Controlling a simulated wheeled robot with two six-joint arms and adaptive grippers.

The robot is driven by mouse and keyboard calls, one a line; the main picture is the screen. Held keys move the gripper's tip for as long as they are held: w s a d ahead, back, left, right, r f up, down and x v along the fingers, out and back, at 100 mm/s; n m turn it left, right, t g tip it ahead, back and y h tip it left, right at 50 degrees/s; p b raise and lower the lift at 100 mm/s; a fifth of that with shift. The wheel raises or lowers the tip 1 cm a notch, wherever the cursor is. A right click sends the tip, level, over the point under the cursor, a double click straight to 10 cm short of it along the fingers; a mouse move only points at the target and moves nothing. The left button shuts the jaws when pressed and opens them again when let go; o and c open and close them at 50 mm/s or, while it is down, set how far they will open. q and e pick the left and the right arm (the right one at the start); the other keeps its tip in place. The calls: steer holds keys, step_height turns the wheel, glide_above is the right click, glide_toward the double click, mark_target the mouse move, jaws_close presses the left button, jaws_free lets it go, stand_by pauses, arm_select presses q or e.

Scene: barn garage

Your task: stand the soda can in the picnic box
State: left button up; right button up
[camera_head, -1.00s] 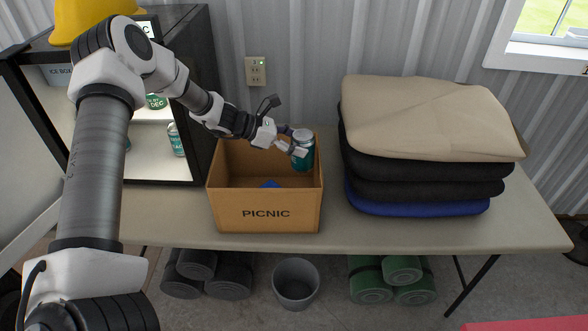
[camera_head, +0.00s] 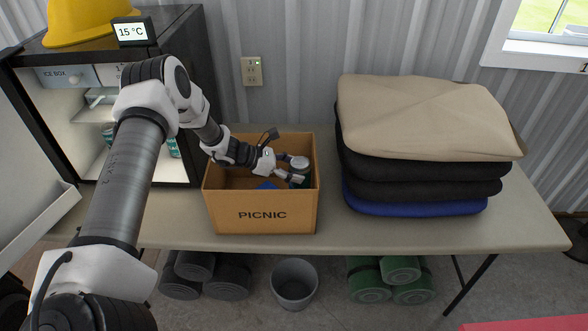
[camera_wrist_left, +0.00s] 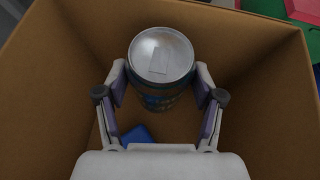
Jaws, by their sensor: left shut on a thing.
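The picnic box (camera_head: 262,216) is a brown open-topped box marked PICNIC, standing on the table. My left gripper (camera_head: 294,170) reaches down inside it on the right side and is shut on the soda can (camera_head: 300,165). The can is teal with a silver top and looks upright. In the left wrist view the can (camera_wrist_left: 160,60) sits between the two fingers (camera_wrist_left: 160,95), near the box wall (camera_wrist_left: 265,85). Whether its base touches the box floor is hidden. A blue item (camera_head: 268,185) lies in the box, left of the can. My right gripper is out of view.
An open ice box cabinet (camera_head: 160,100) with more cans stands left, its door (camera_head: 40,200) swung open. A stack of folded cushions (camera_head: 425,170) under a tan cloth stands right of the box. A grey bin (camera_head: 294,285) and rolled mats (camera_head: 395,272) are under the table (camera_head: 450,238).

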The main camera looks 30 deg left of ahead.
arm_select(q)
steer(key=shift+w+f+b, duration=0.1)
steer(key=shift+f+b, duration=0.35)
steer(key=shift+b, duration=0.05)
steer(key=o, duration=1.4)
steer(key=shift+o, duration=0.2)
steer(key=shift+r+p, duration=0.65)
steer(key=shift+p, duration=0.15)
steer(key=shift+a+r+p, duration=0.2)
steer(key=shift+r+p, duration=0.1)
steer(key=shift+p, duration=0.05)
steer(key=v, duration=1.1)
steer(key=shift+s, duration=0.35)
